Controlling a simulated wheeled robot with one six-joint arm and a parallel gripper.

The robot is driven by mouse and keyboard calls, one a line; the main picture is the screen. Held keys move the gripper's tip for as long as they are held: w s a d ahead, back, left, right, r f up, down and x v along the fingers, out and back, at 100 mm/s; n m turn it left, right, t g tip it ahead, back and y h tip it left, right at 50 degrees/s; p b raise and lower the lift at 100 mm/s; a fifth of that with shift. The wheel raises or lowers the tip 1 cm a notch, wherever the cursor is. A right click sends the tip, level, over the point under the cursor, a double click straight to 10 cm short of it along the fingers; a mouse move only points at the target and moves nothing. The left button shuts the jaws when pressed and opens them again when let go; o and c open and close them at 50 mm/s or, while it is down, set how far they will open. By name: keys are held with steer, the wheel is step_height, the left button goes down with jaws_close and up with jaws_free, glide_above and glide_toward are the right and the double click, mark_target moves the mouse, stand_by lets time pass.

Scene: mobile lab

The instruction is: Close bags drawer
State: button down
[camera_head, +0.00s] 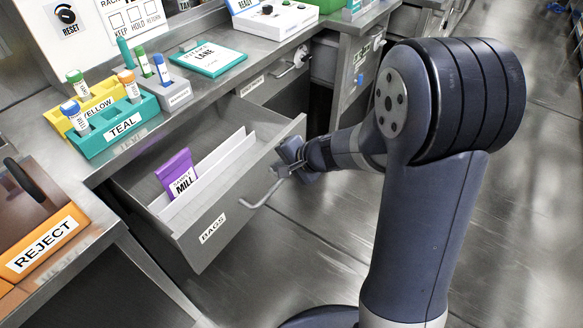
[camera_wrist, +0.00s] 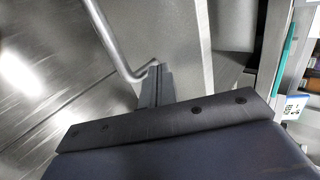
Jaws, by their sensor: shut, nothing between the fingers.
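The bags drawer (camera_head: 225,220) is pulled well out from under the counter in the head view. Its front carries a BAGS label and a bar handle (camera_head: 262,195). Inside are a white divider and a purple packet (camera_head: 176,174) marked MILL. My gripper (camera_head: 291,160) is at the right end of the drawer front, by the upper end of the handle. In the wrist view my gripper's fingers (camera_wrist: 155,86) are together, close to the end of the handle (camera_wrist: 118,40) and the grey drawer front (camera_wrist: 186,50). Whether they touch it I cannot tell.
The steel counter above holds a teal rack (camera_head: 112,135), a yellow rack (camera_head: 91,104), a grey rack (camera_head: 172,94) and an orange REJECT bin (camera_head: 48,240). Another handled drawer (camera_head: 285,78) lies farther back. The floor (camera_head: 315,250) in front is clear.

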steer(key=shift+w+a, duration=0.2)
steer(key=shift+a, duration=0.05)
